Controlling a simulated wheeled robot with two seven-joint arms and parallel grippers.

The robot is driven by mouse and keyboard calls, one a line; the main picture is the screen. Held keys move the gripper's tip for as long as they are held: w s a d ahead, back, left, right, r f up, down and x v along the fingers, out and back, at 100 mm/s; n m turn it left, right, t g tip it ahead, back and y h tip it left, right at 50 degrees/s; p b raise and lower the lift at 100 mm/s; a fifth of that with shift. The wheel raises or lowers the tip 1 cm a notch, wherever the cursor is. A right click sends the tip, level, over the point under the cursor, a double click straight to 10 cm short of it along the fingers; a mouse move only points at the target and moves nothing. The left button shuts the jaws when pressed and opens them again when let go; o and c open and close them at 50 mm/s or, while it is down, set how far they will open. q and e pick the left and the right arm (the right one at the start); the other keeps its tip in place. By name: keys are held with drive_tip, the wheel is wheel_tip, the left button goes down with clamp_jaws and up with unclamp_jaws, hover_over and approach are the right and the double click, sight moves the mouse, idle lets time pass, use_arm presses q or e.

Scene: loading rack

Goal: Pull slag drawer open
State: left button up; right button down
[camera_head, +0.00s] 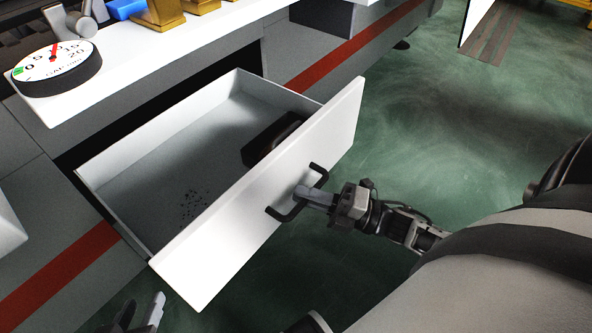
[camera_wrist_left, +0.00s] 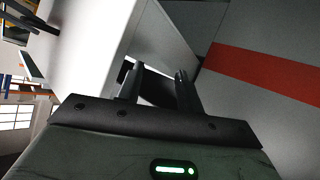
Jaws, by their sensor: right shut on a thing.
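The slag drawer (camera_head: 215,262) is white and stands well out from the grey cabinet, its inside showing. Its black bar handle (camera_head: 283,213) is on the front panel. My right gripper (camera_head: 306,194) is shut on the middle of the handle, its arm coming from the right. Dark specks (camera_head: 193,205) and a dark block (camera_head: 270,140) lie in the drawer. My left gripper (camera_head: 146,312) is at the bottom left, below the drawer front and apart from it. In the left wrist view its two fingers (camera_wrist_left: 158,85) are apart with nothing clearly held between them.
A white worktop (camera_head: 180,52) above the drawer bears a round dial gauge (camera_head: 55,68), golden blocks (camera_head: 163,14) and a blue item (camera_head: 126,8). The cabinet has a red stripe (camera_head: 345,50). The green floor (camera_head: 460,120) to the right is mostly clear.

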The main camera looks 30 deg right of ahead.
use_arm(q)
drive_tip(key=shift+s+f, duration=0.15)
use_arm(e)
drive_tip(key=shift+s+d, duration=0.25)
drive_tip(key=shift+s, duration=0.5)
drive_tip(key=c, duration=1.5)
unclamp_jaws()
drive_tip(key=shift+o, duration=0.2)
use_arm(q)
drive_tip(key=shift+r, duration=0.2)
use_arm(e)
drive_tip(key=v, duration=1.6)
use_arm(q)
drive_tip(key=shift+f, duration=0.15)
